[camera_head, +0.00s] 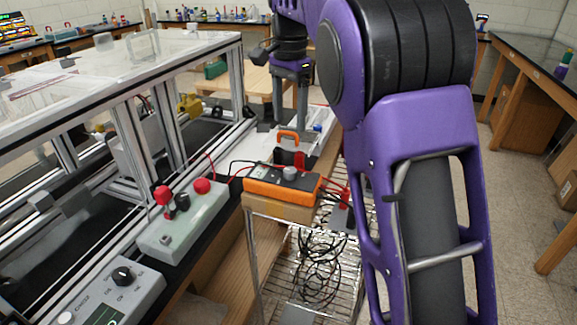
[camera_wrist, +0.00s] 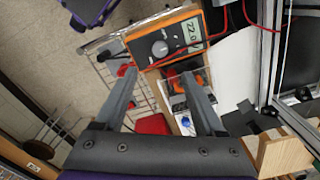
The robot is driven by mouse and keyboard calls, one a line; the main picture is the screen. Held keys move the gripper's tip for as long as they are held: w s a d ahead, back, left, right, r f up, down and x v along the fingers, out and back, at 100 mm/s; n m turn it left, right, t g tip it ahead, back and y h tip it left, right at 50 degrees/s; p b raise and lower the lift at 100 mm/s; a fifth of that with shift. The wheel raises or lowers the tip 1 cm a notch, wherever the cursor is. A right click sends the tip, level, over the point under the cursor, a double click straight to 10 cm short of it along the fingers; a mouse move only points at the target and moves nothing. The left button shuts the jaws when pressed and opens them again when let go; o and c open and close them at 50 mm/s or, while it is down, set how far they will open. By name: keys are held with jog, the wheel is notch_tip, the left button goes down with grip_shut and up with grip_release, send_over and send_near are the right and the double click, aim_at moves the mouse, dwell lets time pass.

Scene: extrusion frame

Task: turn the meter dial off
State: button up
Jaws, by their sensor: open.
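The orange multimeter (camera_head: 262,191) lies face up on a small stand in the middle of the head view. Its round grey dial (camera_head: 290,173) sits on its top face. In the wrist view the meter (camera_wrist: 140,51) is at the top centre, with the dial (camera_wrist: 160,48) left of its lit display (camera_wrist: 191,31), which reads about 22.0. My gripper (camera_wrist: 159,76) is open, its two fingers spread apart with nothing between them. The fingertips appear just below the meter in the wrist view, apart from the dial. Nothing covers the dial there.
Red and black leads run from the meter. A grey box with red and black terminals (camera_head: 182,222) stands to its left, and a knob panel (camera_head: 110,294) is nearer. A wire shelf (camera_head: 318,262) with black cables is below. A metal extrusion frame (camera_head: 240,85) fills the left.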

aim_at(289, 170)
notch_tip(289, 170, down, 14)
jog(key=shift+r+b, duration=0.25)
jog(key=shift+b, duration=0.95)
jog(key=shift+c, duration=0.3)
grip_shut()
